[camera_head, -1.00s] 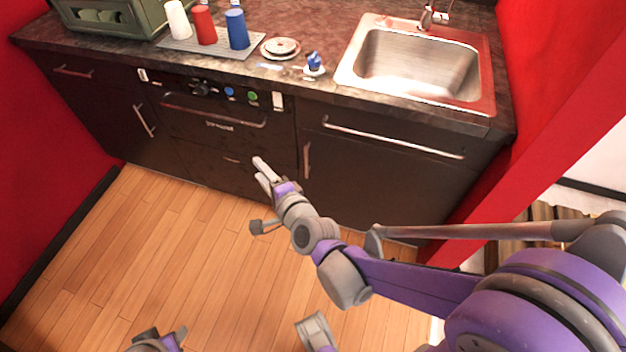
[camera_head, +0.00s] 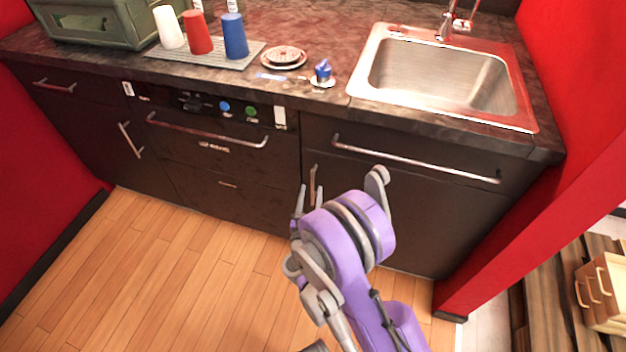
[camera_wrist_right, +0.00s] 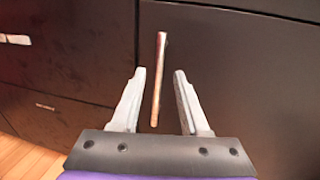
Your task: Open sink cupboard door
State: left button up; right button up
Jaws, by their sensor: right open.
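The sink cupboard door (camera_head: 420,225) is a dark panel below the sink, and it looks shut. Its short upright metal handle (camera_head: 313,184) is near the door's left edge. My right gripper (camera_head: 308,196) is at that handle, with my purple arm covering part of the door. In the right wrist view, the gripper (camera_wrist_right: 158,82) is open and its two pale fingers are on either side of the handle (camera_wrist_right: 157,75). The handle shows clear gaps to both fingers; whether it is deep between them I cannot tell. My left gripper is not in view.
A long horizontal handle (camera_head: 415,163) crosses the panel above the door. The oven front (camera_head: 215,150) with its bar handle is to the left. The sink (camera_head: 440,75) is set in the counter above. A red wall (camera_head: 540,215) stands at right. Wooden floor (camera_head: 190,260) is clear at left.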

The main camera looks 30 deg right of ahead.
aim_at(312, 183)
jog(key=x, duration=0.5)
jog(key=shift+a, duration=0.1)
grip_shut()
dwell(1.3)
